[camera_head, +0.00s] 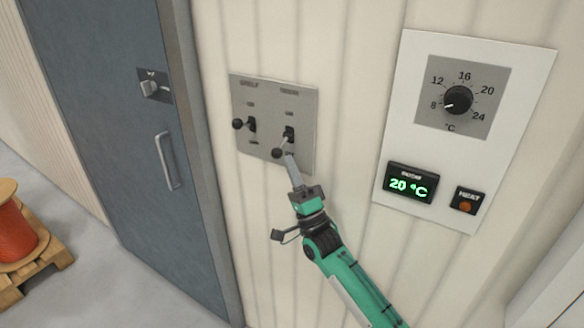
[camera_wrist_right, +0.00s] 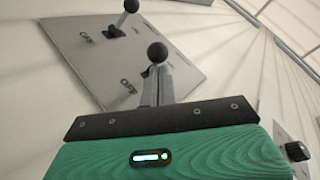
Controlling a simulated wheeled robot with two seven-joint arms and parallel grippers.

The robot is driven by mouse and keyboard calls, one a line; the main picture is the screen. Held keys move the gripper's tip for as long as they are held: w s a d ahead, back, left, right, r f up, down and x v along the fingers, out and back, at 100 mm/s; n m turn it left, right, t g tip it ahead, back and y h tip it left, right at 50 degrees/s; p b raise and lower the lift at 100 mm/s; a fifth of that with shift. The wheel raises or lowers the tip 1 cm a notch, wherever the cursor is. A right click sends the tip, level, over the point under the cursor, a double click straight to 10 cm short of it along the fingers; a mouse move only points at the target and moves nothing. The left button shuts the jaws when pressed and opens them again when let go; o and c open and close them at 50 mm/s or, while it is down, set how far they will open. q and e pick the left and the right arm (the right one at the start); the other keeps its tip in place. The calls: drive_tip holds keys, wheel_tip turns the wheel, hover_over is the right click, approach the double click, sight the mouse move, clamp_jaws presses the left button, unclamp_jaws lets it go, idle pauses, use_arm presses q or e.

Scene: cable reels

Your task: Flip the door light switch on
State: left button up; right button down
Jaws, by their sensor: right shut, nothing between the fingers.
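A grey switch plate (camera_head: 269,108) on the panelled wall carries two black-knobbed toggle levers side by side. The left lever (camera_head: 238,124) and the right lever (camera_head: 277,153) both stick out from the plate. The labels above them are too small to read surely. My right gripper (camera_head: 289,157) is shut and empty, its tips at the right lever's knob; touching or just apart, I cannot tell. In the right wrist view the near knob (camera_wrist_right: 157,52) shows just past the fingertips (camera_wrist_right: 155,78), and OFF markings show on the plate (camera_wrist_right: 85,40). My left gripper is not in view.
A white panel (camera_head: 400,115) with a temperature dial (camera_head: 458,100), a 20 °C display (camera_head: 411,184) and a HEAT button (camera_head: 466,201) is right of the switches. A blue-grey door (camera_head: 110,100) with a handle (camera_head: 167,160) is left. An orange reel (camera_head: 14,235) sits on a pallet.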

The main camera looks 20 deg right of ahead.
drive_tip(key=shift+s+a+r+m+h+p, duration=0.15)
drive_tip(key=shift+m+h+p, duration=0.3)
drive_tip(key=shift+m+h, duration=0.55)
drive_tip(key=shift+r+h, duration=0.1)
drive_tip(key=shift+h, duration=0.2)
